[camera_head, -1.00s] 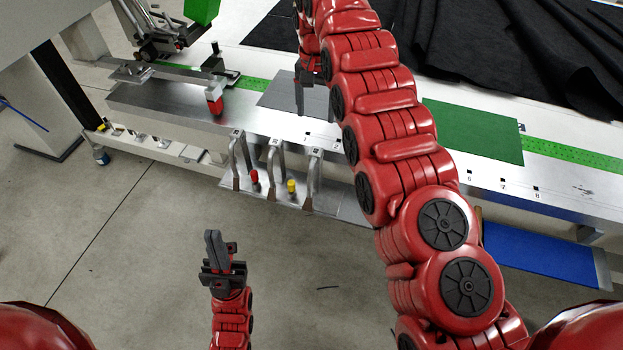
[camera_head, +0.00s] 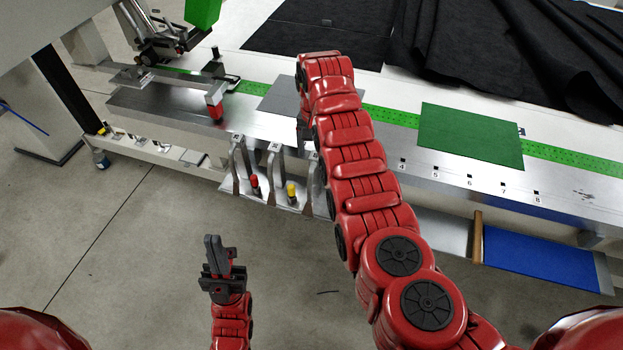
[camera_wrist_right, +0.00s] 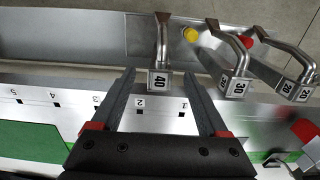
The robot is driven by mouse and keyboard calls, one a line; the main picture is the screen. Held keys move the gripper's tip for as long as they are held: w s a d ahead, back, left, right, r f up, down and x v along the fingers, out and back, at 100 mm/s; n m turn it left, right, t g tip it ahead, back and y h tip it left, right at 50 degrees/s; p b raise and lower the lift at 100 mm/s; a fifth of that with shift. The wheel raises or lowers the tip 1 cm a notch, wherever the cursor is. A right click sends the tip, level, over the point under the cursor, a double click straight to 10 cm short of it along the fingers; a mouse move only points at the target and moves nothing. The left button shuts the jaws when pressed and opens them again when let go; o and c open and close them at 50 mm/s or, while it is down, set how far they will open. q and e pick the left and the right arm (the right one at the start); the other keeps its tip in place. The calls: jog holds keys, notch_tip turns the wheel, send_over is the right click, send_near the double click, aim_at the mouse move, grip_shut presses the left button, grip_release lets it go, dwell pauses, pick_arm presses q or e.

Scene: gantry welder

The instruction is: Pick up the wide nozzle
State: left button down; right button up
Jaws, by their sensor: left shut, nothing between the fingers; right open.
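Three bent metal nozzles stand in a row at the bench front. In the right wrist view their blocks read 40 (camera_wrist_right: 160,79), 30 (camera_wrist_right: 236,86) and 20 (camera_wrist_right: 290,89). In the head view, two nozzles (camera_head: 239,162) show clearly, and the one nearest my right arm is largely hidden by it. My right gripper (camera_wrist_right: 160,73) is open. Its two fingers show on either side of the nozzle marked 40 in the wrist view; I cannot tell the distance. In the head view it is mostly hidden behind its arm. My left gripper (camera_head: 212,240) is shut and empty, low over the floor.
Red (camera_head: 255,181) and yellow (camera_head: 291,189) caps stand between the nozzles. A red-tipped block (camera_head: 215,101) is on the bench to the left. A green plate (camera_head: 470,135), numbered marks and black cloth (camera_head: 480,45) lie on the right. A blue panel (camera_head: 540,258) hangs at front right.

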aim_at(314, 160)
jog(key=shift+f+p, duration=0.6)
jog(key=shift+f, duration=1.25)
grip_shut()
